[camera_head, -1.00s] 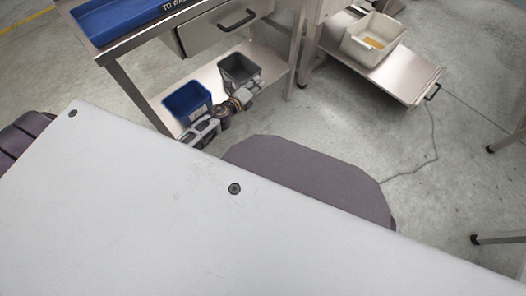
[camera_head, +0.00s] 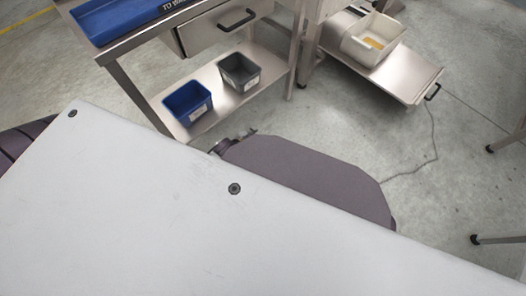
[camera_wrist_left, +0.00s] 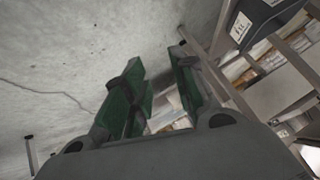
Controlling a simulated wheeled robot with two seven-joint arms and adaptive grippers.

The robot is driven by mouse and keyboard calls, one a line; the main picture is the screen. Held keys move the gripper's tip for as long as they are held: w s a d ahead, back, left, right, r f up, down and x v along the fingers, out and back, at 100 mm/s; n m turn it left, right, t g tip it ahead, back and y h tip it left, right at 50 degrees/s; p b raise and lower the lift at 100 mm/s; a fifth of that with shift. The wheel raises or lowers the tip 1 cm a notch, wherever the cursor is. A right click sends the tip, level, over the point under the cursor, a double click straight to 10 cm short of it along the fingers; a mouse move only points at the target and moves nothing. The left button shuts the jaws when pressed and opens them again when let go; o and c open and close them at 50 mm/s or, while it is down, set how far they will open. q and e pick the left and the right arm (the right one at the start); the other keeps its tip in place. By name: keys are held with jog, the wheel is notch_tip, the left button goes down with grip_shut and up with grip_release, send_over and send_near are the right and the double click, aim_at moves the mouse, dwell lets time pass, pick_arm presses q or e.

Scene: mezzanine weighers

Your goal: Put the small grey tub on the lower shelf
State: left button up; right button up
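The small grey tub (camera_head: 239,72) stands upright on the lower shelf (camera_head: 270,64) of the steel bench, right of a blue tub (camera_head: 187,101). A dark tub with a white label, seemingly the grey one, shows at the upper right of the left wrist view (camera_wrist_left: 268,14). My left gripper (camera_wrist_left: 160,84) is open, with green-padded fingers apart and nothing held between them. It is clear of the tub. In the head view only a small piece of my arm shows below the shelf, and the fingers are hidden. My right gripper is not in view.
A blue tray (camera_head: 118,16) lies on the bench top above a drawer (camera_head: 222,24). A cream tub (camera_head: 372,40) with yellowish contents stands on a low steel platform (camera_head: 405,78) at the right. Bare floor lies between, with a cable on it.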

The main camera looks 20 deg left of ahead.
pick_arm(q)
jog(key=s+d+n+g+h, duration=0.3)
jog(key=s+d, duration=0.4)
jog(key=s, duration=0.2)
jog(key=shift+s+d+r+n+g, duration=0.2)
jog(key=shift+d+r+n+g, duration=0.1)
jog(key=shift+d+r+n, duration=0.15)
